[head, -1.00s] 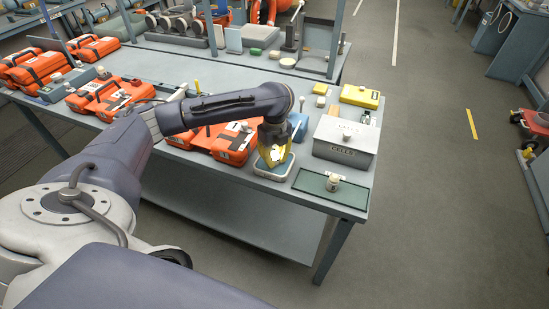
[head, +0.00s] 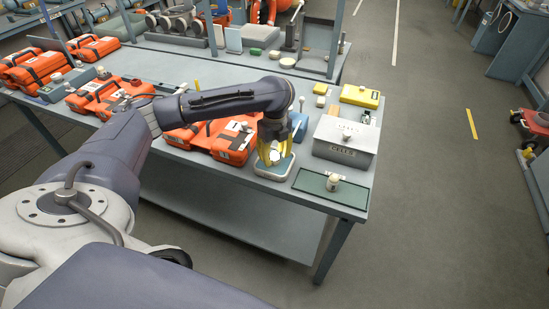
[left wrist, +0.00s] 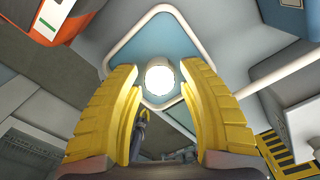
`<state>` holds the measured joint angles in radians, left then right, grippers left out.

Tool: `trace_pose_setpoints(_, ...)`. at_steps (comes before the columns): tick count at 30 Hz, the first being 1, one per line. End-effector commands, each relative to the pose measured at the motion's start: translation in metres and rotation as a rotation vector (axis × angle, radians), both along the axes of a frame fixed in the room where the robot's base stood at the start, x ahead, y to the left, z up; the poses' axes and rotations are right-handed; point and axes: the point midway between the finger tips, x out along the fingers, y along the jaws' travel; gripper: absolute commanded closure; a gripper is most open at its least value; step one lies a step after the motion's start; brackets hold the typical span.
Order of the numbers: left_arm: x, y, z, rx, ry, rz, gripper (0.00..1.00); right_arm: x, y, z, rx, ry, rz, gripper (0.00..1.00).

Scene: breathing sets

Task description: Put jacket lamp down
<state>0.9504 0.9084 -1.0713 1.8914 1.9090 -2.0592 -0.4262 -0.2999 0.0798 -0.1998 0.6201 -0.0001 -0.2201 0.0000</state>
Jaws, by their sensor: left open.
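A small white round lamp (left wrist: 160,82) sits over a blue-lined tray with a pale rim (left wrist: 121,39) in the left wrist view. The tray (head: 284,171) is at the front edge of the bench in the head view. My left gripper (head: 273,160) points down over the tray. Its yellow fingers (left wrist: 158,74) are open, one on each side of the lamp, with visible gaps. Whether the lamp's base rests fully on the tray is hidden. My right gripper is not in view.
Orange cases (head: 232,143) stand left of the tray. A grey box (head: 345,141), a yellow box (head: 360,96) and a blue block (head: 298,126) are to the right and behind.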

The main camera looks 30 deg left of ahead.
Motion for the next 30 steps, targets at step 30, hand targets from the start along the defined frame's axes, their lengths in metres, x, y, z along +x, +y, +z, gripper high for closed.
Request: trace_pose_setpoints(30, 0.0, -0.001, 0.105, 0.001, 0.0, -0.002, 0.6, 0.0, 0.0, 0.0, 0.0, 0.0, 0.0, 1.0)
